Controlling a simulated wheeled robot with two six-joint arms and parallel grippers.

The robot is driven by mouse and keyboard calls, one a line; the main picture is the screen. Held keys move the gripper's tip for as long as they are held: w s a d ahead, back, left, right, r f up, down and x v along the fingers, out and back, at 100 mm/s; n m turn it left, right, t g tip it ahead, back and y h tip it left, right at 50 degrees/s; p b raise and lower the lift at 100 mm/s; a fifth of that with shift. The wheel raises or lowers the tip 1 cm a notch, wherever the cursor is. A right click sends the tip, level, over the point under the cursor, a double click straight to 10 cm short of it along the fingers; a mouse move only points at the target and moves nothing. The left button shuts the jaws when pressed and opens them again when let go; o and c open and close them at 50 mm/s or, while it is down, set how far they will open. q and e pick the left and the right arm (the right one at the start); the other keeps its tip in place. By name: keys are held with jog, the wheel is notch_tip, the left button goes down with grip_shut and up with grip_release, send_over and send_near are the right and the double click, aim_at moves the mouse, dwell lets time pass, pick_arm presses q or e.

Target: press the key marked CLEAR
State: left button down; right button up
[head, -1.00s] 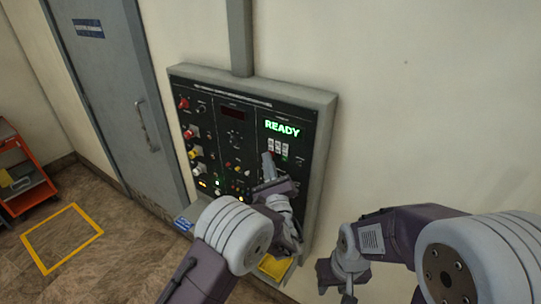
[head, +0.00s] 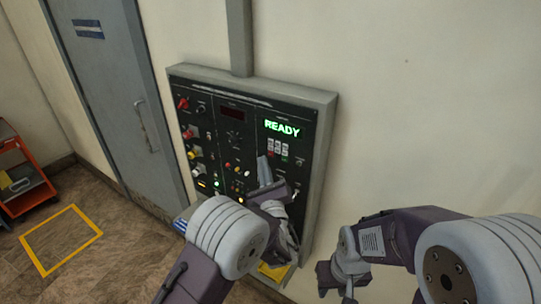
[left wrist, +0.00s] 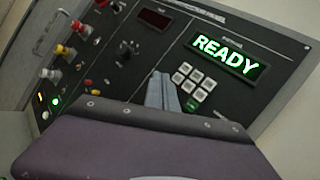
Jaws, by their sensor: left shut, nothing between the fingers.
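The keypad (head: 279,146) is a small block of pale keys on the dark wall panel, below the lit READY display (head: 282,129). In the left wrist view the keypad (left wrist: 195,82) shows pale keys and a green key (left wrist: 192,104) beneath them. The key markings are too small to read, so I cannot tell which is CLEAR. My left gripper (head: 262,161) is shut and empty, its tips just left of the keypad. In the left wrist view its fingers (left wrist: 160,78) hide part of the keypad's left side; contact cannot be told. My right gripper (head: 347,290) hangs low, right of the panel.
The panel (head: 320,150) also carries coloured knobs and lamps at its left and a dark red display (head: 233,113). A yellow item (head: 272,271) sits below it. A grey door (head: 118,90) and an orange cart (head: 22,180) stand at left. The wall at right is bare.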

pick_arm(q)
jog(key=s+a, duration=0.1)
jog(key=s+a+b, duration=0.1)
jog(key=s, duration=0.1)
jog(key=shift+s+a, duration=0.2)
jog(key=shift+a, duration=0.05)
dwell(0.4)
